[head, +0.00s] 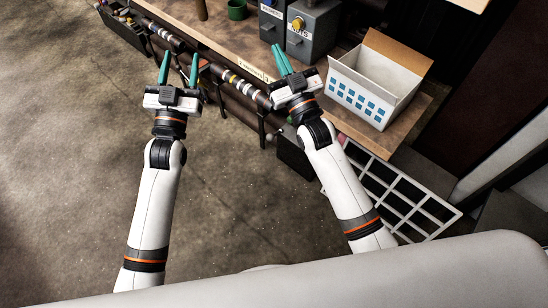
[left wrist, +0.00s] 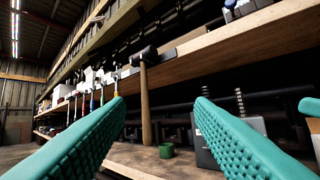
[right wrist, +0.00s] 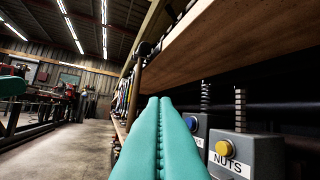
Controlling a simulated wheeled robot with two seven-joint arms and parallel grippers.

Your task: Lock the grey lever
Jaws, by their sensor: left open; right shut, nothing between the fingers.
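I cannot make out a grey lever in any view. My left gripper (head: 180,56) is open and empty, held in front of the wooden workbench in the head view; its two teal fingers stand wide apart in the left wrist view (left wrist: 160,100). My right gripper (head: 278,50) is shut and empty, to the right of the left one, near the bench edge in the head view. In the right wrist view its teal fingers (right wrist: 160,104) lie together.
The workbench (head: 232,42) carries a green cup (head: 237,10), grey dispensers (head: 312,28), one marked NUTS, and an open white box (head: 362,88). Machinery (right wrist: 60,103) is far off. Concrete floor (head: 70,150) is clear at left.

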